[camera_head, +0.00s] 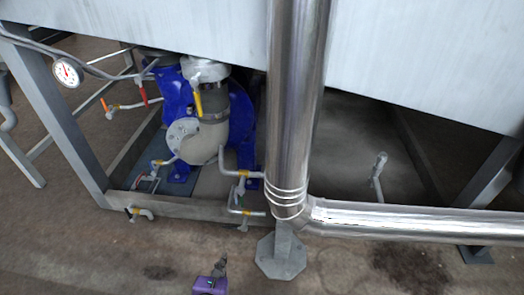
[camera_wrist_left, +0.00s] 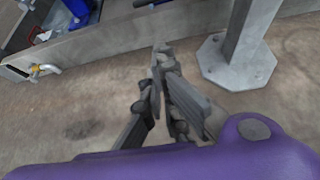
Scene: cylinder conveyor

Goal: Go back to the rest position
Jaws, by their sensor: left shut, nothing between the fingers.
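My left gripper (camera_head: 222,265) shows at the bottom of the head view, just left of centre, with a purple wrist part below it. It is held over the bare floor, apart from everything around it. In the left wrist view the gripper (camera_wrist_left: 160,62) points away from the camera. Its dark grey fingers are shut with nothing between them. My right gripper is in neither view.
A shiny metal pipe (camera_head: 295,90) stands on a grey foot plate (camera_head: 281,257), right of my left gripper; the plate (camera_wrist_left: 238,62) also shows in the wrist view. A blue pump (camera_head: 240,120) with valves sits behind a low frame beam (camera_head: 190,206). Open floor lies left.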

